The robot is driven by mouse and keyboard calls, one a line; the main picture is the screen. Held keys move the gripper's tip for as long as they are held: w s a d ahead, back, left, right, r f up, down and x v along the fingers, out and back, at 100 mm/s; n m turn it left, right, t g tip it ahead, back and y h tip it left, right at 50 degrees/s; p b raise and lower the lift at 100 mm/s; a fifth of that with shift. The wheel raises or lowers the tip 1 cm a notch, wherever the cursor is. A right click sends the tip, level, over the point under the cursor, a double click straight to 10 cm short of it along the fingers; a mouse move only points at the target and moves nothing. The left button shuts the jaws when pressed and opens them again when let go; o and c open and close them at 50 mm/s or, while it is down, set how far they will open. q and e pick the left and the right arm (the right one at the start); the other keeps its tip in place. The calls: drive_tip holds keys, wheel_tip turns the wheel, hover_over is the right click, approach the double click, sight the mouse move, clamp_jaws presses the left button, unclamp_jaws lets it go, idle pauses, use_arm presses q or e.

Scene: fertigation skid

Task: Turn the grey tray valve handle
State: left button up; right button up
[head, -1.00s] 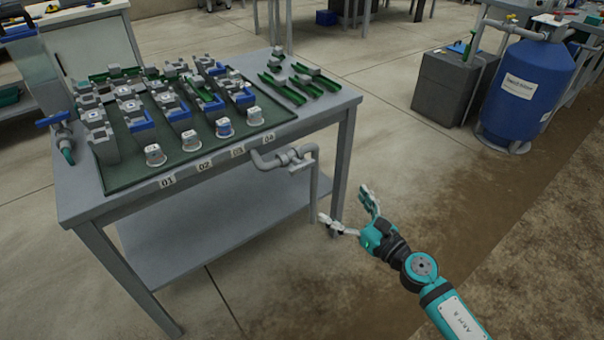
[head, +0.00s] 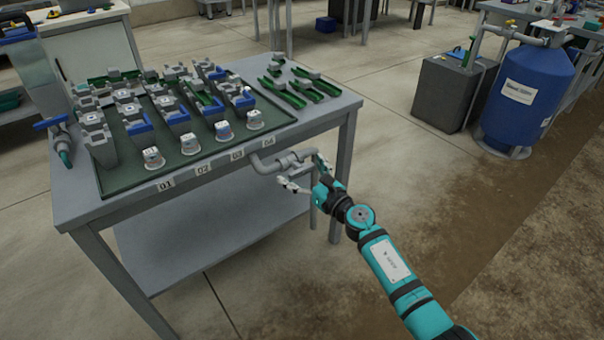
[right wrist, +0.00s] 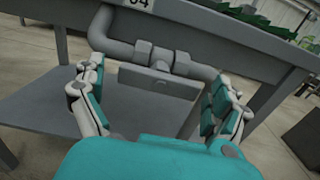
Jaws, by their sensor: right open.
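The grey tray valve (head: 291,160) sits on a grey drain pipe (head: 264,164) at the front right of the tray table. Its flat grey handle (right wrist: 162,83) lies crosswise below the valve body in the right wrist view. My right gripper (head: 303,172) is at the valve. Its fingers are spread wide in the right wrist view (right wrist: 154,80), one on each side of the handle, with gaps to it. In the head view the gripper partly covers the handle. My left gripper is not in view.
The grey table (head: 225,165) carries a green tray (head: 140,175) with several pots and number labels. Its lower shelf (head: 210,240) is under the pipe. A blue tank (head: 528,95) and a dark grey box (head: 452,92) stand at the right. The floor between is clear.

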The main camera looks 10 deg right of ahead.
drive_tip(key=shift+w, duration=0.1)
drive_tip(key=c, duration=1.1)
drive_tip(key=shift+c, duration=0.2)
